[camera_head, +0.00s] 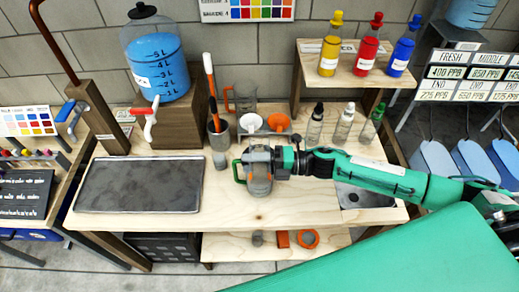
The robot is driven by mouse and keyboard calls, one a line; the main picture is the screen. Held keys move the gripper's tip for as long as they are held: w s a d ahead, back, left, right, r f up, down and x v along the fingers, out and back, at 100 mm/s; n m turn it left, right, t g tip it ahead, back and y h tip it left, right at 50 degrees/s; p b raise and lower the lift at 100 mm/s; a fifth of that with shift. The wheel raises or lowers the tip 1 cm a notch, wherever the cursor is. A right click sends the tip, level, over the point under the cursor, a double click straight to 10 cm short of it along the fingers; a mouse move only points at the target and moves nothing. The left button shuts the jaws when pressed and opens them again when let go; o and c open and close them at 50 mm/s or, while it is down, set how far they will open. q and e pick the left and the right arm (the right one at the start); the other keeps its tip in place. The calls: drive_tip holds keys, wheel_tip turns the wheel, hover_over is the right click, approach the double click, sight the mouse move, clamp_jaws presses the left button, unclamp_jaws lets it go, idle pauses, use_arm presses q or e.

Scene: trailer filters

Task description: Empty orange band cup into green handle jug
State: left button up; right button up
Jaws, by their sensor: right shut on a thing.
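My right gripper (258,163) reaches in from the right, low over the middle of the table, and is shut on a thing. Its jaws cover most of that thing, so I cannot tell what it is. The green handle of the green handle jug (238,172) shows just left of the jaws. The jug's body is largely behind or under the gripper, and I cannot tell whether they touch. I cannot pick out the orange band cup for sure. My left gripper is not in view.
A dark grey tray (140,184) lies left on the table. Behind are an orange-handled jug (243,99), a white funnel (251,122), several small bottles (343,124) and a blue water tank (158,66). The table's front middle is clear.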

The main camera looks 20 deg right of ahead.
sight(253, 147)
drive_tip(key=shift+w+f+m+p, duration=0.15)
drive_tip(key=shift+m+p, duration=0.15)
drive_tip(key=shift+m, duration=0.4)
idle(1.1)
drive_tip(key=shift+w+d+r+m+p, duration=0.1)
drive_tip(key=shift+w+r+m+p, duration=0.2)
drive_tip(key=shift+r+m+p, duration=0.45)
drive_tip(key=shift+w+d+r+m+p, duration=0.1)
drive_tip(key=shift+w+r+m+p, duration=0.2)
drive_tip(key=shift+m+p, duration=0.7)
idle(1.3)
drive_tip(key=shift+w+d+r+m+p, duration=0.15)
drive_tip(key=shift+w+r+m+p, duration=0.35)
drive_tip(key=shift+m+p, duration=0.45)
drive_tip(key=shift+w+d+r+m+p, duration=0.15)
drive_tip(key=shift+w+r+m+p, duration=0.3)
drive_tip(key=shift+m+p, duration=0.45)
idle(1.4)
